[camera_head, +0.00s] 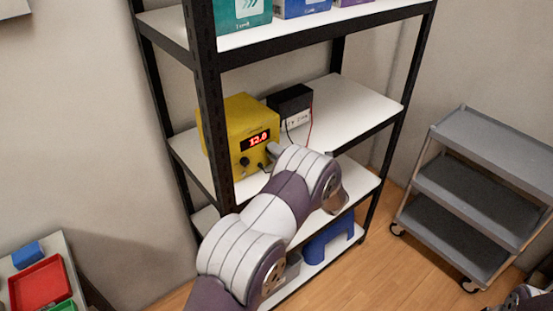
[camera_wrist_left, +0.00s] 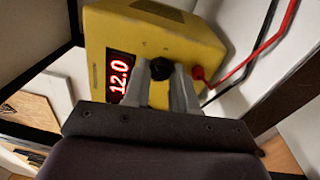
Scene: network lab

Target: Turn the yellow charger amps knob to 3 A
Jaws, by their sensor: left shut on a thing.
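The yellow charger (camera_head: 232,119) stands on the middle shelf, its red display (camera_head: 257,138) reading 12.0. It also fills the upper part of the left wrist view (camera_wrist_left: 108,22). My left gripper (camera_head: 272,149) reaches its front at the right side. In the left wrist view, the gripper's two fingers are shut on a black knob (camera_wrist_left: 161,68) beside the display. Another dark knob (camera_head: 245,161) shows below the display's left end in the head view. The knob labels are too small to read, and the gripped knob's pointer cannot be made out.
A red plug (camera_wrist_left: 197,73) and leads sit close beside the fingers. A black-and-white box (camera_head: 291,101) stands right of the charger. A grey cart (camera_head: 470,185) stands at the right.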

